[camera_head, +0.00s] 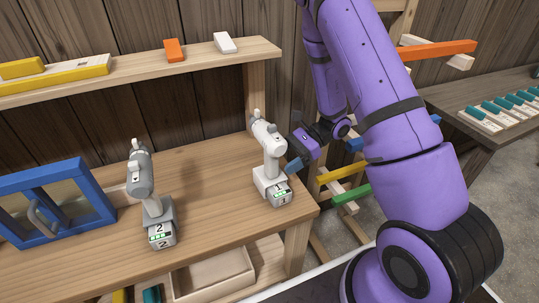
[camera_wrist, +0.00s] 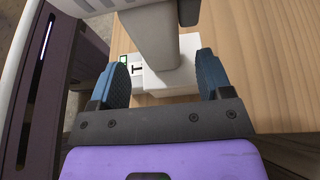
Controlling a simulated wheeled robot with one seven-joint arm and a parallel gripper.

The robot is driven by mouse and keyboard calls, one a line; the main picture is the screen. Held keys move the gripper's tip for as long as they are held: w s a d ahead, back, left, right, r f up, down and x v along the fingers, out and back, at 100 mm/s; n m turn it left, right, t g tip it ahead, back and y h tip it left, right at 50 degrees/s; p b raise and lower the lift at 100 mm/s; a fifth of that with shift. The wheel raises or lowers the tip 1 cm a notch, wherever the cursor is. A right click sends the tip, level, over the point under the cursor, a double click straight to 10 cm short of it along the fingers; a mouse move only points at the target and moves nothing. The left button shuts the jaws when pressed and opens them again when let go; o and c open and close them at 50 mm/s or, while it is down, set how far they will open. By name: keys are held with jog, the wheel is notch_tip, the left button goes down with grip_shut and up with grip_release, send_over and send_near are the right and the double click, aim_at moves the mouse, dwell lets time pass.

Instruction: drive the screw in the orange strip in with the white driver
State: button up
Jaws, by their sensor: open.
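The white driver (camera_head: 271,160) stands upright on its battery base, marked 1, near the right end of the wooden bench. My gripper (camera_head: 293,164) is close beside its handle on the right. In the wrist view, the white driver (camera_wrist: 152,38) stands between the two blue fingers of my gripper (camera_wrist: 163,76), which are spread wide with gaps on both sides. The orange strip (camera_head: 438,50) sits high on a wooden rack behind my arm, at the right. Its left end is hidden by my arm, and I cannot make out a screw in it.
A grey driver (camera_head: 141,180) marked 2 stands to the left on the bench (camera_head: 215,205). A blue frame (camera_head: 62,250) is at far left. A shelf (camera_head: 140,70) above holds small blocks. Yellow, green and blue strips are lower on the rack. Bench between the drivers is clear.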

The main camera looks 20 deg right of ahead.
aim_at(271, 167)
jog(key=shift+x, duration=2.3)
jog(key=shift+w, duration=0.1)
grip_shut()
